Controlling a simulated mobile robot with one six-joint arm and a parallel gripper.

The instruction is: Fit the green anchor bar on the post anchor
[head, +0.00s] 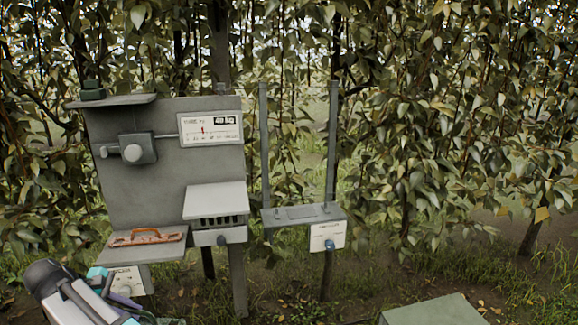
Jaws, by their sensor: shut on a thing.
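Part of my arm (75,296) shows at the lower left corner, in white, black and teal. My gripper's fingertips and anything between them cannot be made out. A small dark green block (93,91) sits on the top left shelf; I cannot tell whether it is the green anchor bar. A grey bracket with a round knob (132,151) is fixed to the upright grey panel (115,190). Which fitting is the post anchor is not clear.
An orange-red handled tool (147,236) lies on the lower left shelf (120,252). A gauge plate (211,129) is at the panel's upper right. A grey shelf (285,215) with two tall posts stands to the right. A green box top (430,311) is at the bottom. Leafy trees stand behind.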

